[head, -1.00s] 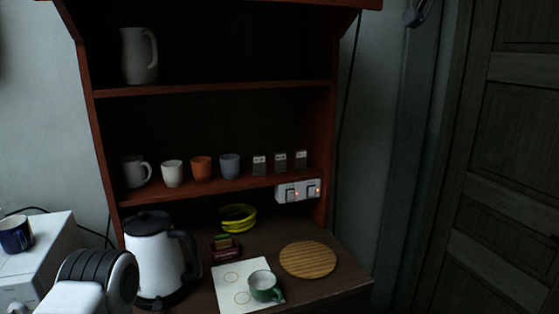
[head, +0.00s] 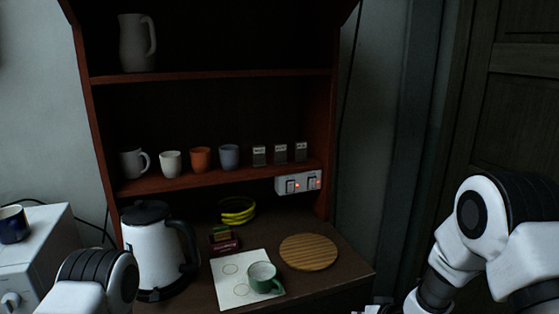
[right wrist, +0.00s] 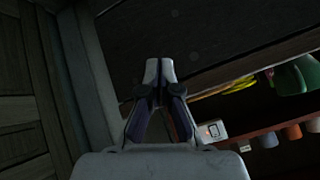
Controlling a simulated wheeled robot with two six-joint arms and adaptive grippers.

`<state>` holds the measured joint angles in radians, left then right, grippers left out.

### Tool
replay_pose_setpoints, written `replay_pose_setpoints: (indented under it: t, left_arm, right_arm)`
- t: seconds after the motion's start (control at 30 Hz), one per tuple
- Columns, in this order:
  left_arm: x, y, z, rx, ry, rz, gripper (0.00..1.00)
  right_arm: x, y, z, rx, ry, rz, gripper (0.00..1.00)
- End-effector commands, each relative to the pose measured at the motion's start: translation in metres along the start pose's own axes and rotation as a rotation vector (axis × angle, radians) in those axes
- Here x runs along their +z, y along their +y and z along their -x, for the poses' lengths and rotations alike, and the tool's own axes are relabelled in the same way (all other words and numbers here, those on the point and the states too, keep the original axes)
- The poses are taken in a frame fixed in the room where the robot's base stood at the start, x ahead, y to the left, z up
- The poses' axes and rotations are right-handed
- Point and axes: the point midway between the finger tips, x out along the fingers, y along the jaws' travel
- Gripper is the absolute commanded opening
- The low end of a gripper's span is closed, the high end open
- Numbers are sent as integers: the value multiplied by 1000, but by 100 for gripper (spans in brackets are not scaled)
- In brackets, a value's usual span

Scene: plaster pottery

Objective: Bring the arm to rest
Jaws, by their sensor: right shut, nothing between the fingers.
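My right arm (head: 485,215) shows at the right side of the head view, bent downward in front of the dark door. My right gripper (right wrist: 159,68) is shut and empty in the right wrist view, with its fingertips together. It is in front of the cabinet, apart from the objects there. My left arm (head: 95,275) shows at the lower left of the head view, in front of the kettle. My left gripper is out of view.
A white mat (head: 232,290) with a green mug (head: 262,277), a round wooden board (head: 308,252) and a kettle (head: 150,250) stand on the counter. Several cups line the shelf above the power strip (head: 297,183). The dark door (head: 515,110) is at the right.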

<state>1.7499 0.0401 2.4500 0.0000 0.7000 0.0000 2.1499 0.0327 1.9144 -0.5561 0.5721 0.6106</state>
Motion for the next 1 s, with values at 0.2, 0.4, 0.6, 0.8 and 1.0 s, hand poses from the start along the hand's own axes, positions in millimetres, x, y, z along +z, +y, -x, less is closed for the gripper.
replay_pose_setpoints:
  t: [0.2, 0.4, 0.6, 0.8, 1.0]
  left_arm:
    - [0, 0, -10, 0, 0, 0, 59]
    - [0, 0, -17, 0, 0, 0, 59]
    - [0, 0, -18, 0, 0, 0, 59]
    - [0, 0, -18, 0, 0, 0, 59]
    - [0, 0, -18, 0, 0, 0, 59]
  right_arm:
    - [200, 49, 16, 150, -303, -39, 0]
    - [344, 76, 86, 286, -587, -18, 0]
    - [390, 82, 126, 338, -711, 8, 0]
    - [390, 83, 127, 339, -711, 9, 0]
    - [389, 82, 126, 338, -710, 9, 0]
